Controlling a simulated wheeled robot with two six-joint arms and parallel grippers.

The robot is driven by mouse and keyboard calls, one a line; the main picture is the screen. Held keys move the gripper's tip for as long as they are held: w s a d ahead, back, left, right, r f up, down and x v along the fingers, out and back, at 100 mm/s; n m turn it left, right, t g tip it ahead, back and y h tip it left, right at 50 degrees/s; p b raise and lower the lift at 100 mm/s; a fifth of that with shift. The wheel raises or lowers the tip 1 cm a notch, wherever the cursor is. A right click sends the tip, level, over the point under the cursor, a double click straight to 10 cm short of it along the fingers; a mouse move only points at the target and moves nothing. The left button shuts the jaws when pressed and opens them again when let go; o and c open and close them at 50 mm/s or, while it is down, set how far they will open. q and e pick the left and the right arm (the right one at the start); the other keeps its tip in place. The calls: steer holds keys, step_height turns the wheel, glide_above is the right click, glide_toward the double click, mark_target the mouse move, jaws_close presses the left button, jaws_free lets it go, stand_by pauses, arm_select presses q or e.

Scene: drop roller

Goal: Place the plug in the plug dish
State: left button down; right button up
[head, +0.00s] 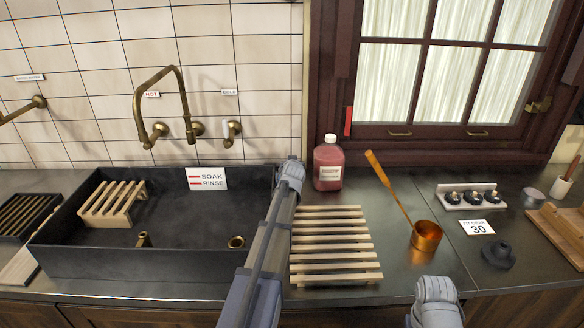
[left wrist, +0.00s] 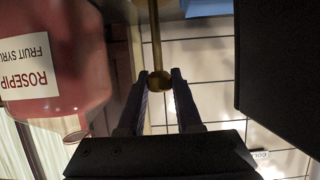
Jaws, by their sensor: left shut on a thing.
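My left gripper (left wrist: 160,76) is shut on a small brass knob at the end of a thin brass rod (left wrist: 155,35). This looks like the plug's handle, but the rod runs out of the left wrist view, so its other end is hidden. In the head view my left arm hides the held thing, near the sink's right wall. A brass-rimmed drain (head: 236,242) shows in the sink floor. I cannot tell for sure which thing is the plug dish; a dark round piece with a raised middle (head: 498,253) lies on the right counter.
The dark sink (head: 110,262) holds a slatted wooden rack (head: 112,204) and a short brass post (head: 143,240). A red syrup bottle (head: 328,165) stands close right of my left arm. A slatted board (head: 335,245), a copper dipper (head: 426,236) and a knob rack (head: 468,197) occupy the counter.

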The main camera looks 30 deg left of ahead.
arm_select(q)
steer(key=c, duration=0.6)
jaws_free()
steer(key=shift+r, duration=0.2)
steer(key=p+v, duration=0.4)
steer(key=v, duration=0.8)
steer(key=shift+p, duration=0.3)
steer(key=shift+f, duration=0.1)
